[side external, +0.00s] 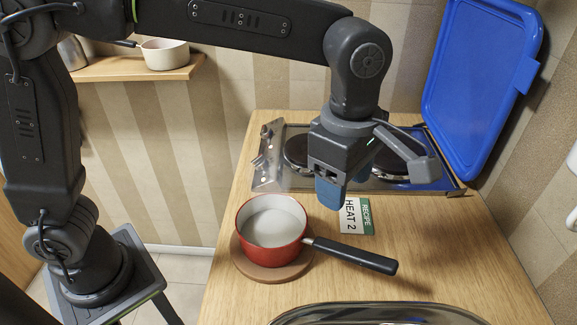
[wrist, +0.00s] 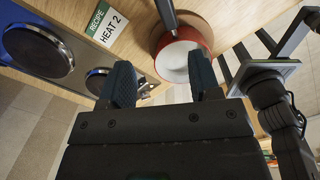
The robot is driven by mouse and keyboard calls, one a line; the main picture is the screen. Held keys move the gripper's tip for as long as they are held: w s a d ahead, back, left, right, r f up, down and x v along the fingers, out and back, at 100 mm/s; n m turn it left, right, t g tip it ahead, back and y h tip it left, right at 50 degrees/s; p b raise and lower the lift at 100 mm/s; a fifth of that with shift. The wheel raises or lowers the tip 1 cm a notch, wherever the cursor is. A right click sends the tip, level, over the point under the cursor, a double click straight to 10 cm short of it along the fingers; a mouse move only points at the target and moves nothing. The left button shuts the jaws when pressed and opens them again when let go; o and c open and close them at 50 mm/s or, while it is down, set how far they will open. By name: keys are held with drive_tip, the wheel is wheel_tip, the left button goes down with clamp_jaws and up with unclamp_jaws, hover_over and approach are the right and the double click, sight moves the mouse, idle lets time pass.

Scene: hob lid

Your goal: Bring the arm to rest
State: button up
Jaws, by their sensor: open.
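My gripper (side external: 330,190) hangs over the counter between the hob and the red saucepan, clear of both. In the wrist view my gripper (wrist: 162,82) has its two blue fingers apart with nothing between them. The red saucepan (side external: 260,255) stands upright on a round wooden board (side external: 240,262), its black handle pointing to the lower right; the pan also shows in the wrist view (wrist: 187,42). The hob (side external: 272,170) has two dark plates, partly hidden by my gripper. Its blue lid (side external: 480,85) stands raised at the back right.
A card reading "RECIPE HEAT 2" (side external: 357,217) lies between the hob and the pan handle. A metal tray (side external: 375,312) sits at the front edge of the view. A wall shelf (side external: 130,68) with a small white pot (side external: 165,54) is at the upper left.

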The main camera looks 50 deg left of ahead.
drive_tip(key=s+a+m+t, duration=0.1)
drive_tip(key=s+a+m, duration=0.3)
drive_tip(key=a+m, duration=0.2)
drive_tip(key=s+a+m+t, duration=0.2)
drive_tip(key=s+a+m, duration=0.2)
drive_tip(key=a, duration=0.5)
drive_tip(key=s+a+f+m+t, duration=0.1)
drive_tip(key=s+a+m+t, duration=0.1)
drive_tip(key=s+a+m, duration=0.2)
drive_tip(key=a+m, duration=0.3)
drive_tip(key=m, duration=0.2)
drive_tip(key=shift+s+a, duration=0.3)
drive_tip(key=shift+s, duration=0.1)
drive_tip(key=shift+o, duration=0.4)
